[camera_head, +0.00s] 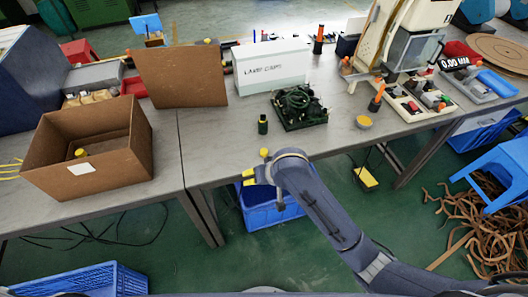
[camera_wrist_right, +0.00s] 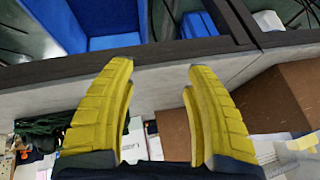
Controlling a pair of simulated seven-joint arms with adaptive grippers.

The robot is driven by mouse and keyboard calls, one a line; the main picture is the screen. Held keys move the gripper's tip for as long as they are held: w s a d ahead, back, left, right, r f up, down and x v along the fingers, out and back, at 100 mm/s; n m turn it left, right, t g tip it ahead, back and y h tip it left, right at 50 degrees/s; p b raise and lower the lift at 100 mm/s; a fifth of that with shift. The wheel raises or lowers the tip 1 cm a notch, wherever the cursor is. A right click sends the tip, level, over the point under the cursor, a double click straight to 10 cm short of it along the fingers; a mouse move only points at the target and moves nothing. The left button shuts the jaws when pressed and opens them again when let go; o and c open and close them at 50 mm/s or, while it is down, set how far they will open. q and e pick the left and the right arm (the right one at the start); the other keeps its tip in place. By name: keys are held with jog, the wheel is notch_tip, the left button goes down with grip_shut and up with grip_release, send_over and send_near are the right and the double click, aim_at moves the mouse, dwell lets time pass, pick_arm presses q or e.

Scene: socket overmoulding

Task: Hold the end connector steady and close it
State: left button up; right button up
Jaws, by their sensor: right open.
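A small dark upright piece (camera_head: 263,124) stands on the table near its front edge; it may be the end connector, but it is too small to be sure. A dark fixture with a green coiled cable (camera_head: 298,107) sits just right of it. The fixture also shows at the lower left of the right wrist view (camera_wrist_right: 38,128). My right gripper (camera_head: 255,167) is in front of the table edge, apart from the small piece. Its yellow fingers (camera_wrist_right: 162,75) are spread with nothing between them. My left gripper is not in view.
An open cardboard box (camera_head: 140,150) stands at the left, and a cardboard panel (camera_head: 181,78) leans behind. A white box (camera_head: 270,65) stands behind the fixture. A blue bin (camera_head: 272,213) is below the table edge. Bare tabletop (camera_head: 215,145) lies left of the small piece.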

jog(key=w+a+r+m+g+h, duration=0.2)
jog(key=w+a+r+g, duration=0.1)
jog(key=w+a+r, duration=0.2)
jog(key=w+d+r+m+h, duration=0.3)
jog(key=w+d+r+m, duration=0.2)
jog(key=r, duration=0.3)
jog(key=shift+w+d+m, duration=0.25)
jog(key=shift+w+m, duration=0.15)
jog(key=shift+w, duration=0.5)
send_over(264, 151)
jog(key=f, duration=1.2)
jog(key=shift+s+a, duration=0.25)
jog(key=shift+s, duration=0.15)
jog(key=shift+w+d+f, duration=0.15)
jog(key=shift+w+f, duration=0.05)
jog(key=shift+f, duration=1.1)
jog(key=shift+w+d+f, duration=0.1)
jog(key=shift+w+f, duration=0.1)
jog(key=shift+f, duration=1.05)
